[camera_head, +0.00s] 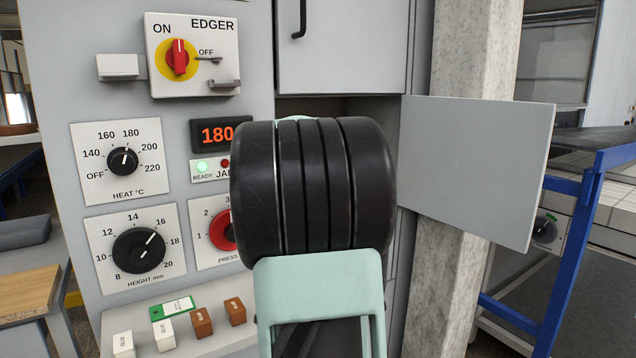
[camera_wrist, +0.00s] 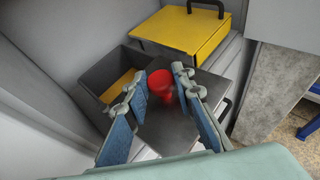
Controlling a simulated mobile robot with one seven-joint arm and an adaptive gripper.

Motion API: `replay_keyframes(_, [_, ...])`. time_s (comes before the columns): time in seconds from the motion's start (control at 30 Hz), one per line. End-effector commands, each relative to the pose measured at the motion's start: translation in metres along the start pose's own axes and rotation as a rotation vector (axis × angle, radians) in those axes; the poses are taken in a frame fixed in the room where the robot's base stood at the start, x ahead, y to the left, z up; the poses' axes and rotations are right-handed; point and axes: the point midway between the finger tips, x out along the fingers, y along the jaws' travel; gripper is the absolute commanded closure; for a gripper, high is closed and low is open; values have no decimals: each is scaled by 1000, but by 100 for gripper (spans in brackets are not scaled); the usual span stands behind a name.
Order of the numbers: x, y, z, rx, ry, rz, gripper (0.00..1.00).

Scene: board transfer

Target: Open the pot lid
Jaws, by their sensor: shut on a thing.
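My gripper (camera_wrist: 154,88) has its two blue-padded fingers on either side of a red knob (camera_wrist: 161,84) and is shut on it. The knob stands on a flat dark grey plate (camera_wrist: 168,132), which looks like the pot lid. Left of the plate is a dark grey box (camera_wrist: 77,79) with an open top and something yellow inside; it looks like the pot. The plate lies beside this opening, and I cannot tell how much it covers. In the head view my arm hides the fingers, knob and pot.
A yellow cover (camera_wrist: 181,36) with a black handle stands behind the box. In the head view an open grey door (camera_head: 475,165) sticks out at right, before a concrete pillar (camera_head: 468,60). The control panel (camera_head: 60,110) with dials is at left; the display reads 180.

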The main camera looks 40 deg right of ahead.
Motion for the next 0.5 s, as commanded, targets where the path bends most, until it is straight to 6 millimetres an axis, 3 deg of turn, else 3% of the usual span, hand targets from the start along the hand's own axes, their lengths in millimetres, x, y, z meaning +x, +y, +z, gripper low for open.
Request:
replay_keyframes(0.23, [0,0,0,0,0,1,100])
replay_keyframes(0.27, [0,0,0,0,0,1,75])
replay_keyframes(0.4, [0,0,0,0,0,1,59])
replay_keyframes(0.5, [0,0,0,0,0,1,59])
